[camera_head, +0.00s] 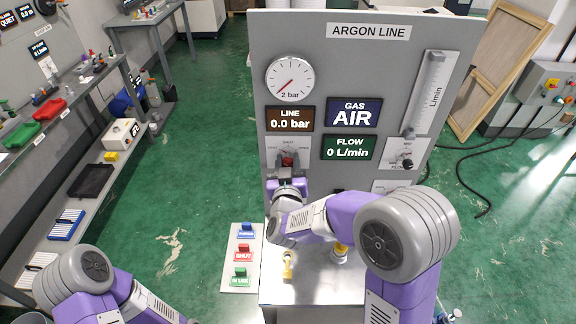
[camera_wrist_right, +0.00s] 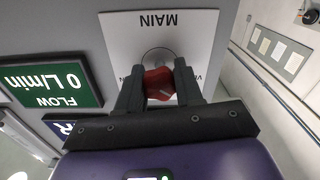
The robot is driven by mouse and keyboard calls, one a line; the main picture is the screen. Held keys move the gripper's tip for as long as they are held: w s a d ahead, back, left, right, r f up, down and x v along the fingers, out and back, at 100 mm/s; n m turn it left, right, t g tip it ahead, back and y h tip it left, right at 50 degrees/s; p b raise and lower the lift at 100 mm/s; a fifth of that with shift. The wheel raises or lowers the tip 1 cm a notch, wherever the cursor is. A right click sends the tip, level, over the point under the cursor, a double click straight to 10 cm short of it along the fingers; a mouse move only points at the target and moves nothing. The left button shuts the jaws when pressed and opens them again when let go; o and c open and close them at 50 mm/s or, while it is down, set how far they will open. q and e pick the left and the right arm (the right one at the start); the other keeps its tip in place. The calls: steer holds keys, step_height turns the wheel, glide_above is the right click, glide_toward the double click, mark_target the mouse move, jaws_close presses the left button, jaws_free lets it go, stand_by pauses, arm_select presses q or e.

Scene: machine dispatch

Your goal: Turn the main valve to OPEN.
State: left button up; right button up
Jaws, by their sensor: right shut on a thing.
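The main valve is a red knob (camera_wrist_right: 160,84) on a white plate marked MAIN (camera_wrist_right: 185,33). In the head view the red knob (camera_head: 289,159) shows only in part, behind my right gripper (camera_head: 289,170). My right gripper (camera_wrist_right: 160,88) has its two dark fingers on either side of the knob and is shut on it. The plate's SHUT and OPEN marks are mostly hidden or too small to read surely. My left arm (camera_head: 85,275) is at the bottom left, and its gripper is not in view.
The grey ARGON LINE panel (camera_head: 400,60) has a gauge (camera_head: 290,79) with its needle low left. Displays read LINE 0.0 bar (camera_head: 290,119), GAS AIR (camera_head: 353,112) and FLOW 0 L/min (camera_head: 349,147). A tag board (camera_head: 242,258) stands left of the panel's shelf. Green floor is open further left.

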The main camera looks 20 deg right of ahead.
steer(key=m+b, duration=1.1)
steer(key=b, duration=0.1)
steer(key=shift+f+m, duration=0.15)
steer(key=shift+m, duration=0.15)
steer(key=m+b, duration=0.4)
steer(key=m, duration=0.1)
steer(key=shift+m+b, duration=0.3)
steer(key=shift+b, duration=0.05)
steer(key=m+b, duration=0.3)
steer(key=shift+m, duration=0.4)
steer(key=shift+r+m+b, duration=0.2)
steer(key=shift+m+b, duration=0.45)
steer(key=shift+m, duration=0.25)
steer(key=o, duration=1)
steer(key=shift+o, duration=0.2)
